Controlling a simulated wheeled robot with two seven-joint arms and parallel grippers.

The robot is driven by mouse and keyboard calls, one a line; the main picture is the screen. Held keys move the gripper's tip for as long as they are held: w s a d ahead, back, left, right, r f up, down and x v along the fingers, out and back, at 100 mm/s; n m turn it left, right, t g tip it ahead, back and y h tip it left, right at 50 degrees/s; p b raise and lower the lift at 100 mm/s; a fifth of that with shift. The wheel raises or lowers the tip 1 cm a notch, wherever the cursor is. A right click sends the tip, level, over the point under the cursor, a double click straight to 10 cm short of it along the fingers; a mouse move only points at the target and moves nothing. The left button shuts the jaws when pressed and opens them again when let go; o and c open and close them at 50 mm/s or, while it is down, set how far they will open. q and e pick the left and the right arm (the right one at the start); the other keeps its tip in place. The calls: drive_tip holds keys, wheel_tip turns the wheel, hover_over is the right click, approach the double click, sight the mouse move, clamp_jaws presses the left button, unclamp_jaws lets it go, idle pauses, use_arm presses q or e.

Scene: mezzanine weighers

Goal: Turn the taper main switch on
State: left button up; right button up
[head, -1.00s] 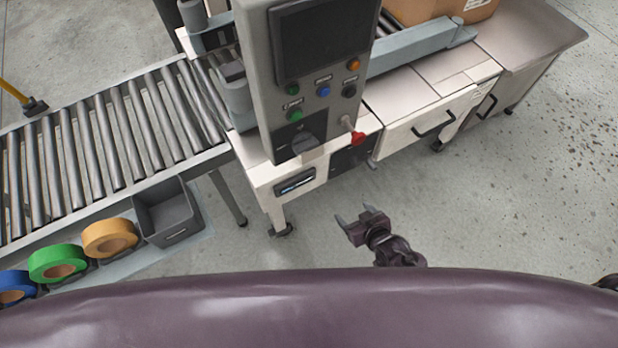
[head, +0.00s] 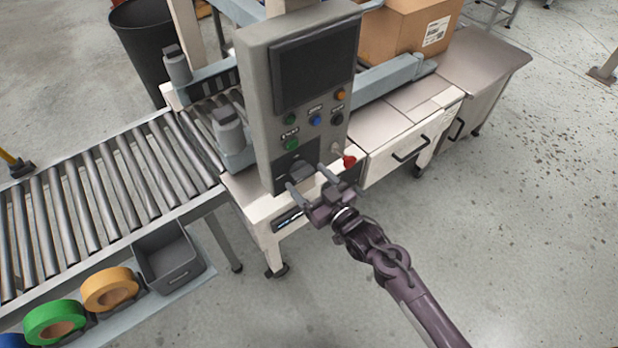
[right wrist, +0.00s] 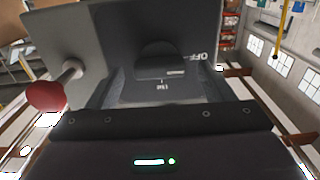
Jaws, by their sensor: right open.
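The taper's grey control box (head: 262,110) stands upright at the machine's front, with a dark screen and several coloured buttons. The main switch, a dark rotary knob (head: 300,172), is low on its face. In the right wrist view the knob (right wrist: 158,66) is a dark round shape on a dark plate, its light mark pointing toward the word OFF. My right gripper (head: 307,180) is open and empty, its fingers pointing at the switch, one toward each side. Whether they touch the knob I cannot tell. My left gripper is out of view.
A red-knobbed lever (head: 347,161) sticks out just right of the switch; it also shows in the right wrist view (right wrist: 46,96). A roller conveyor (head: 100,200), grey bin (head: 168,262) and tape rolls (head: 108,288) lie left. A carton (head: 405,27) is behind. The floor right is clear.

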drive_tip(key=shift+w+a, duration=0.15)
drive_tip(key=shift+w, duration=0.1)
drive_tip(key=c, duration=1)
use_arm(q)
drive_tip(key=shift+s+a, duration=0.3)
